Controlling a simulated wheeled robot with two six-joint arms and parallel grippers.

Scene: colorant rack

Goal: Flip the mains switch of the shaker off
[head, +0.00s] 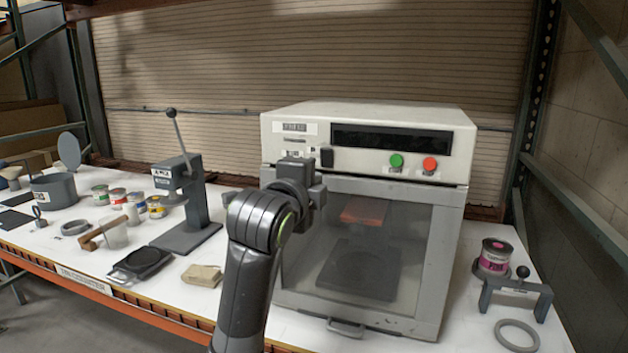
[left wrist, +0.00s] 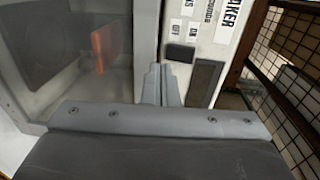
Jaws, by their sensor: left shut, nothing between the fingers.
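The shaker (head: 450,140) is a large pale box with a glazed door in the head view. Its mains switch (head: 326,156) is a dark rocker on the front panel, left of the green button. In the left wrist view the switch (left wrist: 180,53) lies beside small OFF and ON labels; I cannot tell which side is pressed. My left gripper (left wrist: 162,72) is shut and empty, its fingertips close to the switch, with contact not clear. In the head view the left gripper (head: 314,180) is in front of the panel's lower left, its tips hidden. My right gripper is not in view.
Green (head: 397,160) and red (head: 430,163) buttons are right of the switch, below a dark display (head: 390,139). A lever press (head: 180,185) stands left of the shaker. A pink-labelled can (head: 494,257) and a small grey stand (head: 515,292) are on the right.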

